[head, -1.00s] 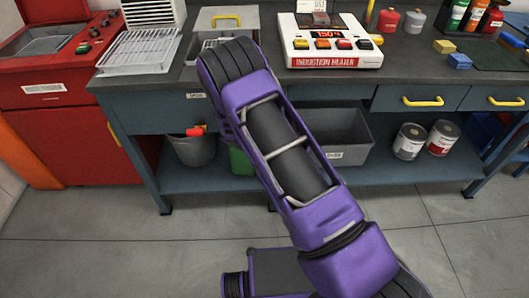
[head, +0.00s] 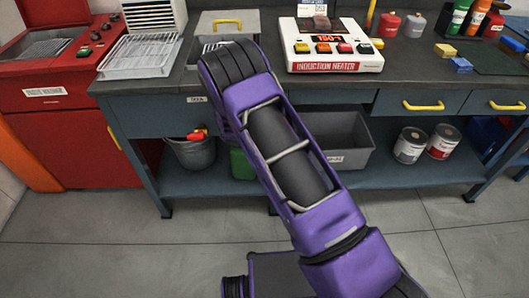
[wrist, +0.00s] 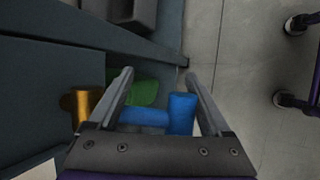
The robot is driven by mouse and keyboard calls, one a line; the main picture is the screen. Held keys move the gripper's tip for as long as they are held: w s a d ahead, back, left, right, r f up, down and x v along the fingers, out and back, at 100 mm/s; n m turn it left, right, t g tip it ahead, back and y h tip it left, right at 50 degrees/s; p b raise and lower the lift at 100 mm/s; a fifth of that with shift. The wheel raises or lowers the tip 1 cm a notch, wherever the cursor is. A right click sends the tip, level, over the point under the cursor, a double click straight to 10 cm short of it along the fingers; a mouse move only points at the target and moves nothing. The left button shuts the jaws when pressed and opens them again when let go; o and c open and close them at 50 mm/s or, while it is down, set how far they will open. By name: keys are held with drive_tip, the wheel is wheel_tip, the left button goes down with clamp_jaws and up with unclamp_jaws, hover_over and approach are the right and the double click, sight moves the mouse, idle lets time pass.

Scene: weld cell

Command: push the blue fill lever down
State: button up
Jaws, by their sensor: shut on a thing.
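In the wrist view my gripper (wrist: 154,88) has its two fingers on either side of the blue fill lever (wrist: 182,113), shut on it. The lever's thick upright end stands by the right finger, and a blue bar runs left from it toward the left finger. A brass-coloured fitting (wrist: 83,103) is left of the left finger. In the head view my arm hides the gripper and the lever. The exact contact of the fingers on the lever is hard to see.
A green bin (wrist: 146,92) lies beyond the fingertips; it also shows in the head view (head: 241,163). The blue-grey bench (head: 310,101) runs close by. A grey bucket (head: 194,153) and a grey crate (head: 357,148) stand on its lower shelf. Floor is clear in front.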

drive_tip(key=p+v, duration=0.2)
drive_tip(key=v, duration=1.5)
drive_tip(key=shift+a, duration=0.2)
drive_tip(key=shift+r, duration=0.15)
drive_tip(key=shift+c, duration=0.2)
